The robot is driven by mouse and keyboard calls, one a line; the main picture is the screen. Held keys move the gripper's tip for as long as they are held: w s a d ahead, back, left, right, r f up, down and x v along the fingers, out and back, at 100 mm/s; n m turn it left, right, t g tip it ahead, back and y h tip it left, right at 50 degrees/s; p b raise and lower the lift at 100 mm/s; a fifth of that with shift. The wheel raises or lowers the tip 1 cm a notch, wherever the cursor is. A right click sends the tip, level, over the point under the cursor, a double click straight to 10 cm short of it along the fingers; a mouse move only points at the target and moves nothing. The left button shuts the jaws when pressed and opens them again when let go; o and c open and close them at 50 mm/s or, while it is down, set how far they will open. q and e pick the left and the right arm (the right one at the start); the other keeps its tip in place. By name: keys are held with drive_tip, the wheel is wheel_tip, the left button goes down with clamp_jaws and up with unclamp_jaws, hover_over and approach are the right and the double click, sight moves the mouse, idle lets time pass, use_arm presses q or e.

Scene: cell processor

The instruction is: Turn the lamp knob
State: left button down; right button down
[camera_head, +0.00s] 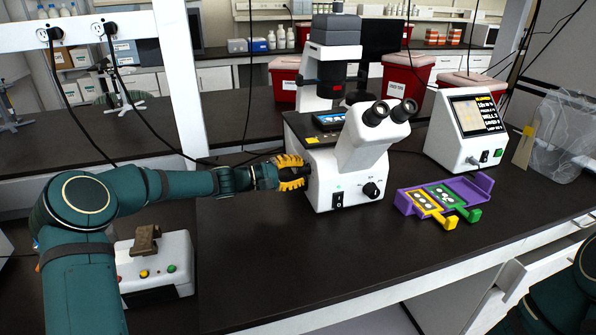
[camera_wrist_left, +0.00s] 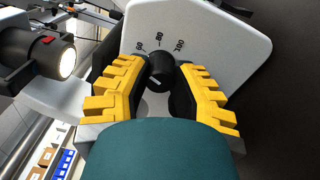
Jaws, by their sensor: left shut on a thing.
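The white microscope (camera_head: 336,160) stands on the black bench. My left gripper (camera_head: 306,171) is at its left side, fingers pointing at the housing. In the left wrist view, a black lamp knob (camera_wrist_left: 160,72) with a white pointer line sits on a white panel (camera_wrist_left: 215,35) with numbers around it. The yellow-padded fingers of my left gripper (camera_wrist_left: 163,82) are on both sides of the knob and shut on it. In the head view the gripper hides this knob.
A black front knob (camera_head: 372,189) and a switch are on the microscope's front. A purple tray (camera_head: 405,204) with yellow and green holders lies to the right, before a white device with a screen (camera_head: 452,152). A lit lamp (camera_wrist_left: 66,62) shows beside the panel.

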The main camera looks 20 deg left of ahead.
idle(0.4)
use_arm(q)
drive_tip(key=c, duration=0.7)
unclamp_jaws()
drive_tip(key=shift+d, duration=0.1)
drive_tip(key=v, duration=1.2)
drive_tip(key=shift+r, duration=0.1)
